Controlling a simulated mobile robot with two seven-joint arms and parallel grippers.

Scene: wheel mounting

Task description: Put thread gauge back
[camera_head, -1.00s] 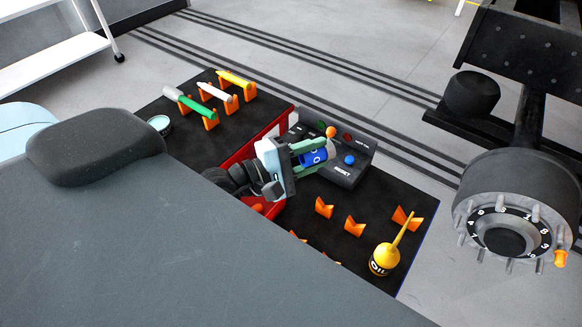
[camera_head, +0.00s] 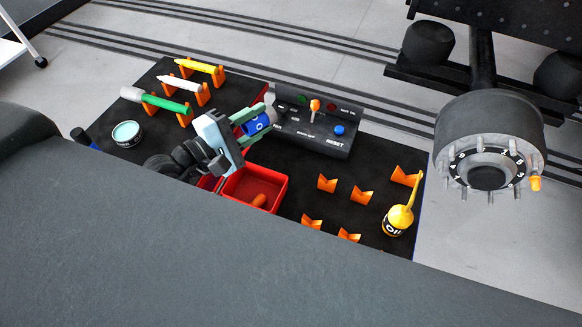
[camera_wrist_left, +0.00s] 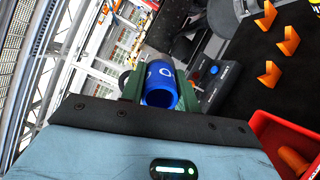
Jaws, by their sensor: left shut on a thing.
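The thread gauge (camera_head: 257,124), a blue hollow cylinder with a white ring mark and a grey end, is held in my left gripper (camera_head: 254,117). It also shows in the left wrist view (camera_wrist_left: 160,92), with its open blue end facing the camera between the green fingers. The gripper is shut on it, above the mat near the control box and the red tray. My right gripper is out of view.
The black mat (camera_head: 372,158) carries orange holders with pens (camera_head: 165,102), a round tin (camera_head: 127,134), a control box (camera_head: 318,140), a red tray (camera_head: 281,190) with an orange item, several empty orange holders (camera_head: 361,195) and a yellow oil can (camera_head: 397,218). A wheel hub (camera_head: 488,150) stands at right.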

